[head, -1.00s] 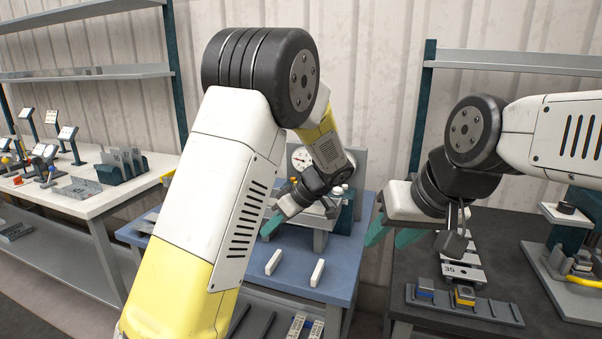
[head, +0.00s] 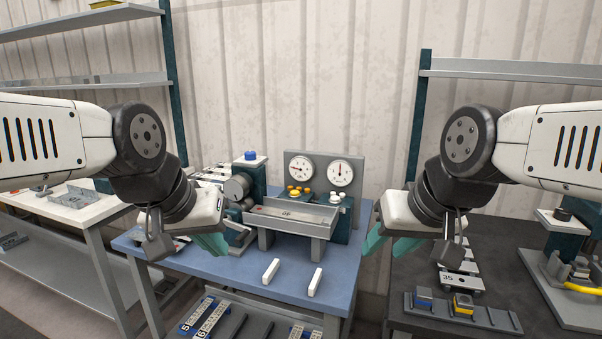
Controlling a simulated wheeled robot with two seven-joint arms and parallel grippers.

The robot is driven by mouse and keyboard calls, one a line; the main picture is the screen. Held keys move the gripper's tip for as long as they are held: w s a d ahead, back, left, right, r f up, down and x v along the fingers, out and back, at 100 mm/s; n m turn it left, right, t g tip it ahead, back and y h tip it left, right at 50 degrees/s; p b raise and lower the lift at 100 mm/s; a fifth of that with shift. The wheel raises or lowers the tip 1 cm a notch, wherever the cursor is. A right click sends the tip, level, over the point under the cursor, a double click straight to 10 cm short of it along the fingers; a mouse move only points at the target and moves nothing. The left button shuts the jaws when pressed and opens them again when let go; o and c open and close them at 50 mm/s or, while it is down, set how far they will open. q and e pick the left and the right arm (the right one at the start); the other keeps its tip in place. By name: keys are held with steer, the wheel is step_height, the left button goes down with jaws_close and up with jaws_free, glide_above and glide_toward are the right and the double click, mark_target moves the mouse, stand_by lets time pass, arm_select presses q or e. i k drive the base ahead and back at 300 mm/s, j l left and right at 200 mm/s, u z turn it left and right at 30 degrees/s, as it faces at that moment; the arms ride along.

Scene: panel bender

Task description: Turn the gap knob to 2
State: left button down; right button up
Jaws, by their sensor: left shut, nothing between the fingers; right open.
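The panel bender (head: 292,217) stands on the blue table (head: 235,272). On its back panel are a left dial (head: 301,170) and a right dial (head: 340,171). Orange knobs (head: 299,191) sit below the left dial and white knobs (head: 338,198) below the right one. A blue knob (head: 250,155) tops the teal post at the left. I cannot tell which is the gap knob; scale numbers are too small to read. My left gripper (head: 211,243) is shut and empty, left of the bender and apart from the knobs. My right gripper (head: 390,246) is open, right of the bender.
Two white bars (head: 315,282) lie at the front of the blue table. The dark table (head: 470,278) at right holds a rack (head: 462,314) with small coloured blocks. A white table (head: 85,212) stands at left. The blue table's front middle is mostly clear.

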mark_target(250, 156)
steer(key=i+j+z, duration=0.75)
steer(key=j, duration=0.25)
